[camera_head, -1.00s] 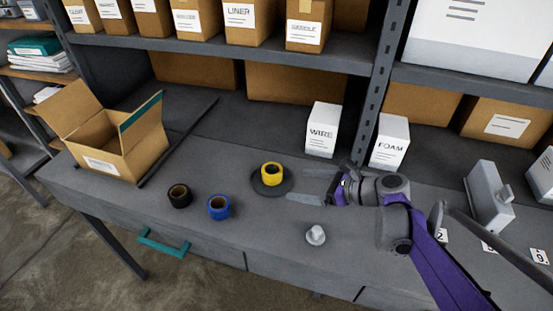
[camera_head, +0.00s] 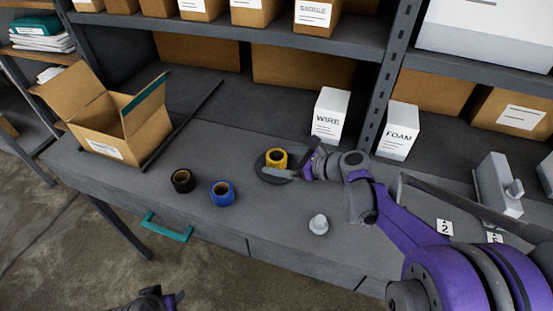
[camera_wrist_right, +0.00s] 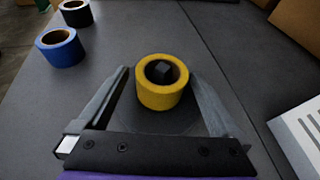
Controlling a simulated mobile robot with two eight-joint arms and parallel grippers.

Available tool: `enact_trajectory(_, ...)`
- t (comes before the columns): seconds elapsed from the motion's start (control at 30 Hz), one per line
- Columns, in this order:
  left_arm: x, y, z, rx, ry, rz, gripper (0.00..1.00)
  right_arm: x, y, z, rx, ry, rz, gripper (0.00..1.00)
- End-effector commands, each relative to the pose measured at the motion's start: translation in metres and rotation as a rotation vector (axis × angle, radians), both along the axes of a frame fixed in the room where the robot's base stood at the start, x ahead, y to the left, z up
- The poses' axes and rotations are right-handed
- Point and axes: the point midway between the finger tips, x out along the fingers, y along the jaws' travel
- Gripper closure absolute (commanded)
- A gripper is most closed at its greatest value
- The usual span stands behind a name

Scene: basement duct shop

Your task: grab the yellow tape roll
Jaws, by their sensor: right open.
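The yellow tape roll (camera_head: 268,160) stands on a dark round disc (camera_head: 263,174) on the grey workbench. In the right wrist view, the yellow roll (camera_wrist_right: 160,99) has a dark block showing in its hole. My right gripper (camera_wrist_right: 158,76) is open, with one finger on each side of the roll and small gaps visible. In the head view, my right gripper (camera_head: 279,172) reaches the roll from the right, and a finger covers part of the disc. A dark and purple part of my left arm (camera_head: 155,300) shows at the bottom edge; its fingers cannot be made out.
A black roll (camera_head: 183,181) and a blue roll (camera_head: 223,194) stand left of the yellow one. A small pale knob (camera_head: 318,224) is nearer the front edge. WIRE (camera_head: 329,116) and FOAM (camera_head: 398,131) boxes stand behind. An open carton (camera_head: 105,130) is at left.

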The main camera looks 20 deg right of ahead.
Motion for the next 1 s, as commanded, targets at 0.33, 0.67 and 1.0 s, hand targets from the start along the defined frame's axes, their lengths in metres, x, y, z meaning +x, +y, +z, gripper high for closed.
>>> enact_trajectory(0.33, 0.0000, 0.0000, 0.0001, 0.000, 0.000, 0.000, 0.50, 0.0093, 0.0083, -0.0059, 0.000, 0.000, -0.001, 0.00)
enact_trajectory(0.67, 0.0000, 0.0000, 0.0001, 0.000, 0.000, 0.000, 0.50, 0.0092, 0.0080, -0.0058, 0.000, 0.000, -0.001, 0.54)
enact_trajectory(1.0, 0.0000, 0.0000, 0.0001, 0.000, 0.000, 0.000, 0.50, 0.0092, 0.0080, -0.0056, 0.000, 0.000, -0.001, 0.87)
